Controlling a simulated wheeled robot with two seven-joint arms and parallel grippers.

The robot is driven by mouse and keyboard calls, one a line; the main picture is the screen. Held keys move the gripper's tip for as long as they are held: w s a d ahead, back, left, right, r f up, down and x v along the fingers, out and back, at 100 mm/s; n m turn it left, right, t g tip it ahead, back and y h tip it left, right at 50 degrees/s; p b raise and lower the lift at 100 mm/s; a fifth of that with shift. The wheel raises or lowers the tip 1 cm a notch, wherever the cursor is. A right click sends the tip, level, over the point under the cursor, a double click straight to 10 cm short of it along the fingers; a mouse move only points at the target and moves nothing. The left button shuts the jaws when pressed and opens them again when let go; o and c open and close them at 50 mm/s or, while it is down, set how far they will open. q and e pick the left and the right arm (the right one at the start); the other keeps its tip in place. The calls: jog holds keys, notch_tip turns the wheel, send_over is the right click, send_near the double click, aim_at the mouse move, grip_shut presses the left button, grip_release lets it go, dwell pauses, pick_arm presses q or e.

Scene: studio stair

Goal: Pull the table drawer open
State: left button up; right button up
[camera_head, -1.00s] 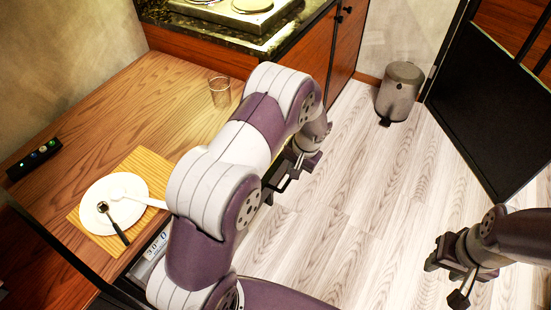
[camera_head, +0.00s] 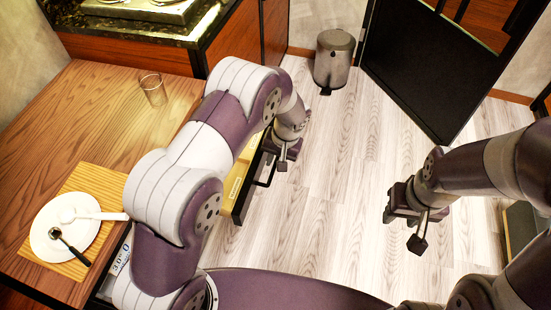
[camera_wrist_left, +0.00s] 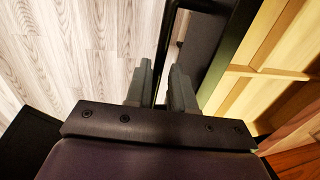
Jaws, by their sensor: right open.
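The table (camera_head: 110,110) is on the left, and its drawer (camera_head: 236,190) is pulled out, with its pale wooden inside showing. The drawer's black handle (camera_head: 266,172) is on its front, facing the floor. My left gripper (camera_head: 281,163) is at the handle. In the left wrist view the handle bar (camera_wrist_left: 165,50) runs between the two fingers of my left gripper (camera_wrist_left: 160,85), and the drawer's divided inside (camera_wrist_left: 265,70) is at the right. Finger contact is hard to see. My right gripper (camera_head: 405,228) is open and empty above the floor. My left arm hides part of the drawer.
On the table are a glass (camera_head: 153,90) and a white plate (camera_head: 45,235) with a dark-handled utensil on a wooden board (camera_head: 95,185). A bin (camera_head: 334,60) stands at the back beside a black panel (camera_head: 420,70). The floor (camera_head: 320,180) before the drawer is clear.

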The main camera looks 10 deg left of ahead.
pick_arm(q)
notch_tip(320, 180, up, 12)
jog(key=d+p, duration=0.1)
jog(key=d, duration=0.1)
jog(key=shift+d+r, duration=0.25)
jog(key=shift+s, duration=0.1)
jog(key=s+a+r+h+p, duration=0.1)
jog(key=s+a+r+p, duration=0.4)
jog(key=s+r, duration=0.2)
jog(key=s+a+r+t+h+p, duration=0.1)
jog(key=s+a+r+p, duration=0.4)
jog(key=s, duration=0.6)
notch_tip(320, 180, up, 2)
jog(key=shift+r+n+p, duration=0.2)
jog(key=shift+n+p, duration=0.1)
jog(key=shift+p, duration=0.1)
jog(key=shift+s, duration=0.15)
